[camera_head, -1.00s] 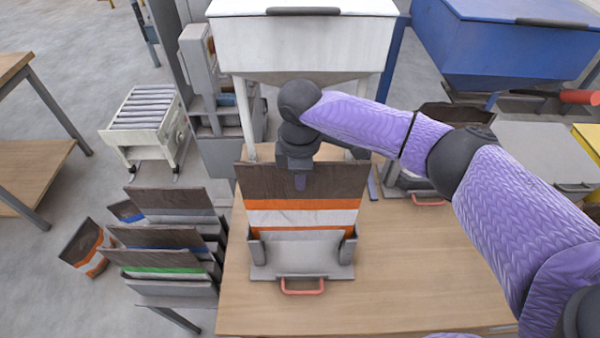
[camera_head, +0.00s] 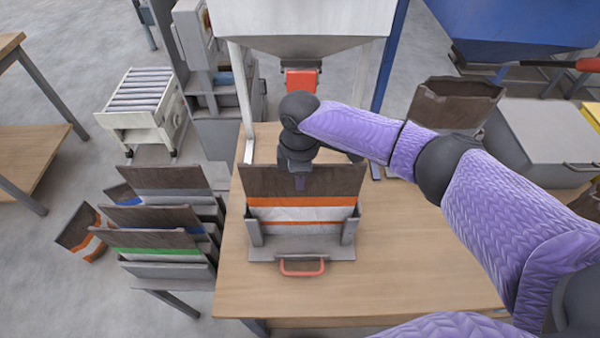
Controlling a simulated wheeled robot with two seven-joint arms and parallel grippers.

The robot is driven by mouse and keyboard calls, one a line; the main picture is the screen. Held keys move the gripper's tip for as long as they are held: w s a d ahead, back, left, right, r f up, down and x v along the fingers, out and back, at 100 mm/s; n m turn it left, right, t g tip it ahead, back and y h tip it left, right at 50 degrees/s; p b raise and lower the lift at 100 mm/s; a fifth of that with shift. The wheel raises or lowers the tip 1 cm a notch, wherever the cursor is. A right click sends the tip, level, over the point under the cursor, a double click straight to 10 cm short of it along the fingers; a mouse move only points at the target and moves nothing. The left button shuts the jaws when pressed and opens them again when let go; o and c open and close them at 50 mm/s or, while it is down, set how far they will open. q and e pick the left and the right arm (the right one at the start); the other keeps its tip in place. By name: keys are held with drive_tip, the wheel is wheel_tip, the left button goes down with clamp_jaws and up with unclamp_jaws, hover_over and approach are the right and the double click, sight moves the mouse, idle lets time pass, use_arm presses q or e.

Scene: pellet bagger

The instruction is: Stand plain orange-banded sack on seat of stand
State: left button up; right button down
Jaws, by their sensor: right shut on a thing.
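A sack with a dark brown top, orange bands and a white panel (camera_head: 280,215) is upright at the grey stand (camera_head: 300,248) on the wooden table. The stand's side posts flank the sack's lower part, and its front hides the bottom edge, so I cannot tell whether the sack rests on the seat. My right gripper (camera_head: 300,183) comes down from above and is shut on the middle of the sack's top edge. My left gripper is not in view.
A red handle (camera_head: 302,267) sticks out in front of the stand. A rack of several sacks (camera_head: 165,225) stands at the left, with another orange-banded sack (camera_head: 80,235) beyond it. A white hopper (camera_head: 300,22) hangs behind. The table's right front (camera_head: 410,270) is clear.

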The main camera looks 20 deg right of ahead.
drive_tip(key=shift+f, duration=0.3)
drive_tip(key=c, duration=0.6)
unclamp_jaws()
wheel_tip(320, 180, up, 10)
drive_tip(key=shift+p, duration=0.65)
